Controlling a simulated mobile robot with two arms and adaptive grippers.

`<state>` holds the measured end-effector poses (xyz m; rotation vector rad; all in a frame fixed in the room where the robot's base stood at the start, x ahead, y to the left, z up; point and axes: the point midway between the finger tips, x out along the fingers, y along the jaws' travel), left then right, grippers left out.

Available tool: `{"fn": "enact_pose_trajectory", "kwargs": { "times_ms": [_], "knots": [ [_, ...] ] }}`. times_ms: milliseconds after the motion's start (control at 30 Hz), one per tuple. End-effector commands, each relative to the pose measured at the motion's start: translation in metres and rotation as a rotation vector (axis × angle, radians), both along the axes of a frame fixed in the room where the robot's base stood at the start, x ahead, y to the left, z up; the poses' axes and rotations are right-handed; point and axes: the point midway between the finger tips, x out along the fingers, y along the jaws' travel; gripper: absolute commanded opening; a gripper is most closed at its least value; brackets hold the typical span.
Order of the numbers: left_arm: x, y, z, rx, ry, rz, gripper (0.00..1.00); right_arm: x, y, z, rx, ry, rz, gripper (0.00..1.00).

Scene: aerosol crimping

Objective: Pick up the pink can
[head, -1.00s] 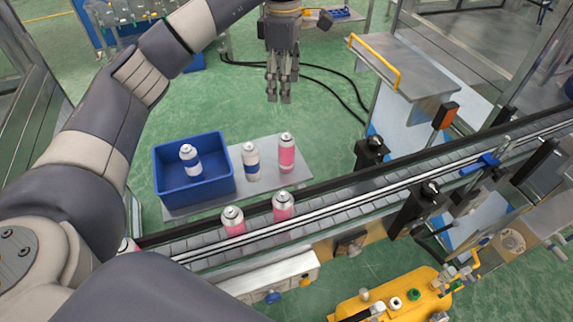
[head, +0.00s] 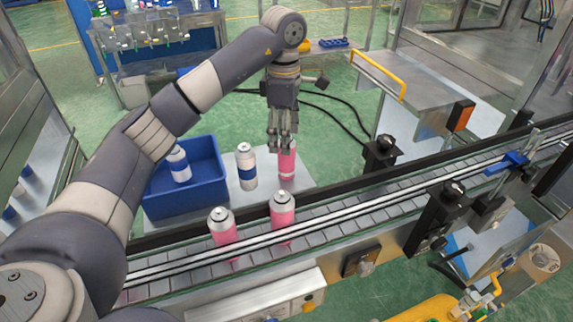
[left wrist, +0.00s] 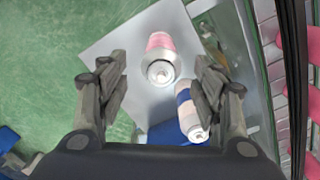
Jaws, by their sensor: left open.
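A pink can (head: 287,164) with a silver top stands on the grey side table. My left gripper (head: 282,143) hangs pointing down right at its top and hides the upper part of it in the head view. In the left wrist view the pink can (left wrist: 160,62) shows between the two spread fingers of the left gripper (left wrist: 160,88), which is open and empty. Two more pink cans stand on the conveyor, one at the left (head: 223,228) and one at the right (head: 282,212). My right gripper is not in view.
A white can with a blue band (head: 247,168) stands close to the left of the pink can; it also shows beside a finger in the left wrist view (left wrist: 187,112). A blue bin (head: 185,203) holds another such can (head: 179,165). The conveyor (head: 385,194) runs along the table's near side.

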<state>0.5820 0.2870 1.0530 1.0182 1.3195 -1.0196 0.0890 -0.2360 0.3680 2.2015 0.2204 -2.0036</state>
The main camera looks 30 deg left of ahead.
Motion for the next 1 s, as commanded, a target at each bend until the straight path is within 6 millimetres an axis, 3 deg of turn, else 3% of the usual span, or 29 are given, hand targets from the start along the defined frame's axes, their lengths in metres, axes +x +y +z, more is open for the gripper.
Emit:
{"fn": "enact_pose_trajectory", "kwargs": {
  "times_ms": [100, 367, 700, 967, 1000],
  "knots": [
    [0.000, 0.000, -0.014, -0.001, 0.002, 0.000, 0.60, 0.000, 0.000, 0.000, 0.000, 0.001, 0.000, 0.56],
    [-0.001, -0.001, -0.029, -0.001, 0.002, 0.001, 0.60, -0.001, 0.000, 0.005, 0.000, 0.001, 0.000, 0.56],
    [-0.001, -0.004, -0.069, 0.001, 0.001, 0.001, 0.60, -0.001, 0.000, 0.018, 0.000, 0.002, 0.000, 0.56],
    [0.000, -0.004, -0.072, 0.000, -0.001, 0.001, 0.60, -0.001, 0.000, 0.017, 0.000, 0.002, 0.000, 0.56],
    [0.000, -0.004, -0.072, 0.000, -0.001, 0.001, 0.56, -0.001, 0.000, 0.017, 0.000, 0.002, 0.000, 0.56]
  ]
}}
